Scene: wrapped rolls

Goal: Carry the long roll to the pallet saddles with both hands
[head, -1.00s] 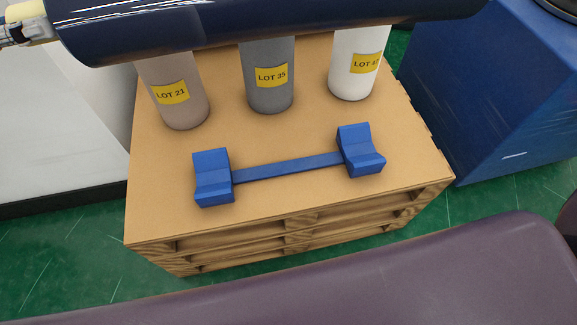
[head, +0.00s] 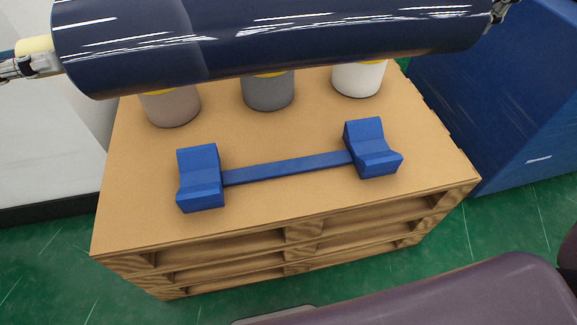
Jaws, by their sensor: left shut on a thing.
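The long dark-blue wrapped roll (head: 270,40) spans the top of the head view, held up in front of the pallet and covering the upper parts of the cylinders behind it. My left gripper (head: 42,57) is at the roll's left end, shut on its pale core end. My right gripper (head: 503,8) shows only in part at the roll's right end; its fingers are hidden or cut off. The blue saddles, left (head: 200,178) and right (head: 372,148), joined by a flat bar (head: 285,169), sit empty on the pallet (head: 290,210).
Three upright cylinders stand on the pallet behind the saddles: brown (head: 170,108), grey (head: 268,92) and white (head: 358,80). A large blue block (head: 520,110) stands to the right. A pale surface (head: 45,140) is at the left. Green floor (head: 45,270) shows in front.

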